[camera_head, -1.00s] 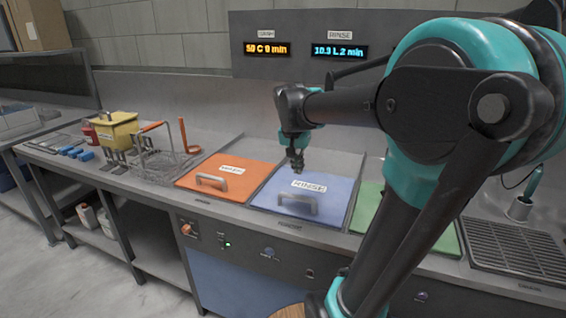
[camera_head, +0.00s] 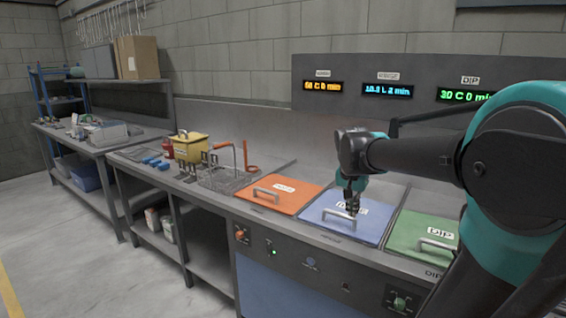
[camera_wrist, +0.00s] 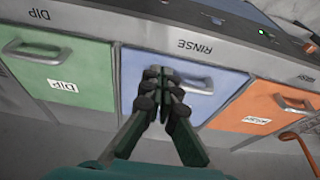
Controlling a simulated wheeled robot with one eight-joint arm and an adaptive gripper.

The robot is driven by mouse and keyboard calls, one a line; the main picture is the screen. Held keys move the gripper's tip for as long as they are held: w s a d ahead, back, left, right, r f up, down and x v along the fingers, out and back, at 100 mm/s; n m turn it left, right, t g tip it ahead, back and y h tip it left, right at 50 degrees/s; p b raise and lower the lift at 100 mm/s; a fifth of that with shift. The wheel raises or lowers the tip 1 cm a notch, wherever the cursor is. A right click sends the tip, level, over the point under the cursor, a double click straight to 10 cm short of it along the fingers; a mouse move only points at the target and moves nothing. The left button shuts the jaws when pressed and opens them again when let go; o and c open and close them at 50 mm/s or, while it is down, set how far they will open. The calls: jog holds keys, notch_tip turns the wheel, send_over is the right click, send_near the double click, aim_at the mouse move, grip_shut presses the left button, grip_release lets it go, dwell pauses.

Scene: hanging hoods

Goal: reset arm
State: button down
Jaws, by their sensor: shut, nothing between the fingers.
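My gripper (camera_head: 351,205) is shut and empty. In the head view it hangs over the blue rinse lid (camera_head: 322,214), in front of part of its label and close to its handle. In the wrist view my gripper (camera_wrist: 162,76) also shows shut, with the blue rinse lid (camera_wrist: 205,107) behind it. The lid's handle (camera_wrist: 190,80) is partly hidden by the fingers, and I cannot tell whether they touch it.
An orange lid (camera_head: 290,187) lies left of the blue one and a green lid (camera_head: 413,231) lies right. A wire basket (camera_head: 226,179), a yellow box (camera_head: 188,148) and a red container stand on the counter's left part. Open floor (camera_head: 110,270) lies at left.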

jog(key=s+a+f+n+t+y, duration=0.1)
jog(key=s+f+n, duration=0.5)
jog(key=s+f, duration=1)
notch_tip(320, 180, down, 3)
jog(key=shift+a+f+n+y, duration=0.15)
jog(key=shift+a+n+y, duration=0.15)
jog(key=shift+a+y, duration=0.25)
jog(key=shift+s, duration=0.1)
